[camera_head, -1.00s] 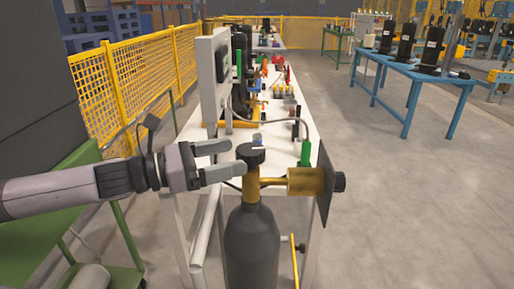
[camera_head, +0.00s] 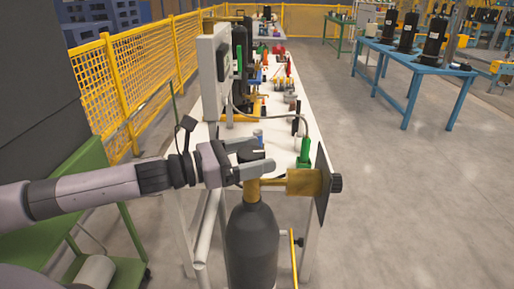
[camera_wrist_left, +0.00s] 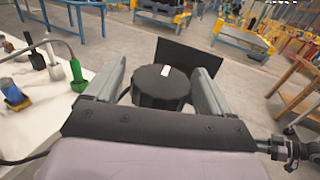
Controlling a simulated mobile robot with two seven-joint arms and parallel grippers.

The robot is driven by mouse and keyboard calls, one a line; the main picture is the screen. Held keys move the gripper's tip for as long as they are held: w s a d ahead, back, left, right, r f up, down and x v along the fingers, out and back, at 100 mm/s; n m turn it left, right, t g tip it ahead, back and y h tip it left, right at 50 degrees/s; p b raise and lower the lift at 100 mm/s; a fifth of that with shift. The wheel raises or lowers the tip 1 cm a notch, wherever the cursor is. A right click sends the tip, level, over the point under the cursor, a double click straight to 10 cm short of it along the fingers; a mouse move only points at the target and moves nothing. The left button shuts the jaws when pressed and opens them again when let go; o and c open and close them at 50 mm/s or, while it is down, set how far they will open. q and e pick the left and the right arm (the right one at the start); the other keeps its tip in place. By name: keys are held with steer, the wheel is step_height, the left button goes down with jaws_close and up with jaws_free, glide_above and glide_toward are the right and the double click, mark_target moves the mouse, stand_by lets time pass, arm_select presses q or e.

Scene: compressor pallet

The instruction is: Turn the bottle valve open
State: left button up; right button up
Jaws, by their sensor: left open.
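The dark gas bottle (camera_head: 252,245) stands upright in front of the white workbench, with a brass valve body (camera_head: 295,182) on top. Its round black valve knob (camera_wrist_left: 161,87), with a white mark, lies between the two fingers of my left gripper (camera_wrist_left: 160,85) in the left wrist view. My left gripper (camera_head: 257,157) also shows in the head view, where its fingers reach over the top of the bottle and partly hide the knob. The fingers are open, with a small gap visible on each side of the knob.
The white workbench (camera_head: 272,141) behind the bottle carries fittings, a hose and a green-handled part (camera_head: 304,150). A dark plate (camera_head: 322,183) stands at the valve's right end. A green cart (camera_head: 85,165) is at left.

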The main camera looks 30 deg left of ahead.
arm_select(q)
steer(key=shift+w+d, duration=0.3)
steer(key=c, duration=1)
steer(key=shift+o, duration=0.2)
